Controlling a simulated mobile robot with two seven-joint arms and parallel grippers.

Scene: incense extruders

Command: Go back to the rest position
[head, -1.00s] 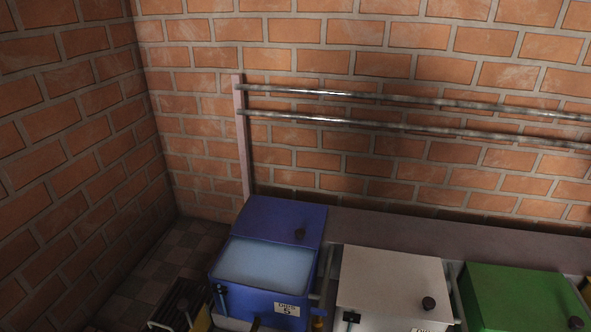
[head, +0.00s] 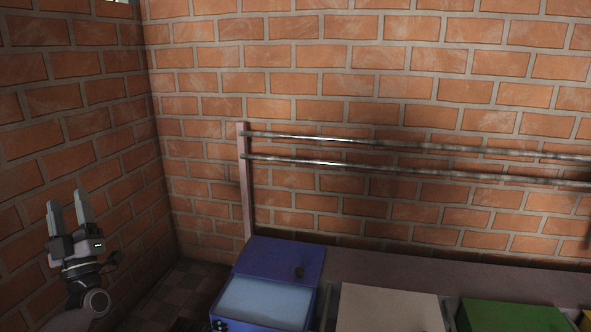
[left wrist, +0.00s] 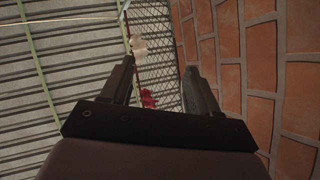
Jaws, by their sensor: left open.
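My left gripper (head: 69,213) is raised at the lower left of the head view, its two fingers pointing up in front of the left brick wall. It is open and empty, with a gap between the fingers. In the left wrist view its fingers (left wrist: 160,80) stand apart with nothing between them. It is well to the left of the blue machine and touches nothing that I can see. My right gripper is not in view.
A blue machine (head: 277,258), a white one (head: 388,310) and a green one (head: 512,318) stand along the bottom. Metal rails (head: 400,147) run along the back brick wall. The left wrist view shows a corrugated surface (left wrist: 60,90) and a brick wall (left wrist: 250,60).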

